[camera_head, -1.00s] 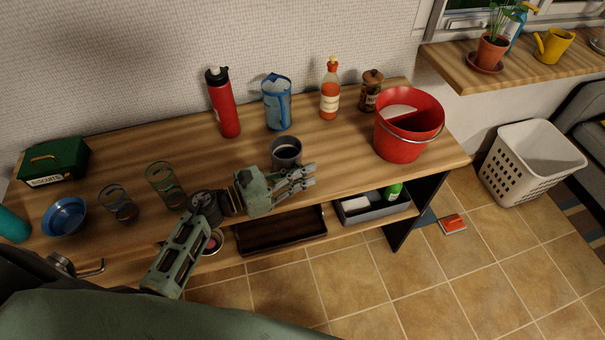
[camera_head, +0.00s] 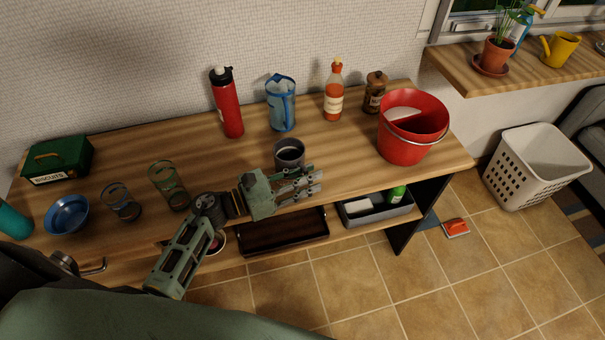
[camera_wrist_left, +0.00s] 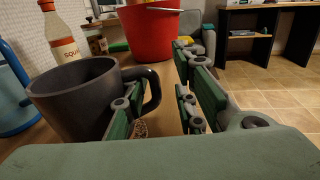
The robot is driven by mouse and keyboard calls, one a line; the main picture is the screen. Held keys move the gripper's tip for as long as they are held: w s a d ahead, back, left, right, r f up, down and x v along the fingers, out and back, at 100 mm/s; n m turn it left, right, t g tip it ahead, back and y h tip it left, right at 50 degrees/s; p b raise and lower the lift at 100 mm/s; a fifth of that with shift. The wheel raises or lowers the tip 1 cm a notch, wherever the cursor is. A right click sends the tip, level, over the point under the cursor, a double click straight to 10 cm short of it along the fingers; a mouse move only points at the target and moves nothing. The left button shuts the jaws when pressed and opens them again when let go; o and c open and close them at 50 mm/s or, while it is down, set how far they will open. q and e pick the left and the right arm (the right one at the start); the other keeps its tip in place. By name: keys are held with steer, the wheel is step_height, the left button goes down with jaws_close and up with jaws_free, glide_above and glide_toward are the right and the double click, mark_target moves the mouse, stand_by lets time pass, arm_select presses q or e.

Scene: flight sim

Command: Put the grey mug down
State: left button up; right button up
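The grey mug (camera_head: 289,151) stands upright on the wooden table near its front edge, with dark contents or a dark inside. In the left wrist view the mug (camera_wrist_left: 75,98) is close, at the left, its handle pointing to the right. My left gripper (camera_head: 318,178) is just in front of the mug in the head view. In the left wrist view its fingers (camera_wrist_left: 165,112) are apart, with the handle reaching into the space between them. A clear gap shows between the handle and the right-hand finger; the left-hand finger overlaps the mug's side. My right gripper is not in view.
Behind the mug stand a red bottle (camera_head: 227,103), a blue jug (camera_head: 281,108) and a sauce bottle (camera_head: 333,93). A red bucket (camera_head: 402,147) is to the right. Glasses (camera_head: 168,186) and a blue bowl (camera_head: 66,215) are to the left. Bare table lies between mug and bucket.

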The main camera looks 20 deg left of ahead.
arm_select(q)
steer(key=v, duration=0.2)
steer(key=b+v, duration=0.1)
steer(key=v, duration=0.1)
steer(key=b+v, duration=0.1)
steer(key=v, duration=0.2)
steer(key=shift+f, duration=0.4)
step_height(320, 180, up, 9)
steer(key=shift+s+a+f, duration=0.15)
steer(key=shift+a, duration=0.05)
stand_by(0.5)
stand_by(1.0)
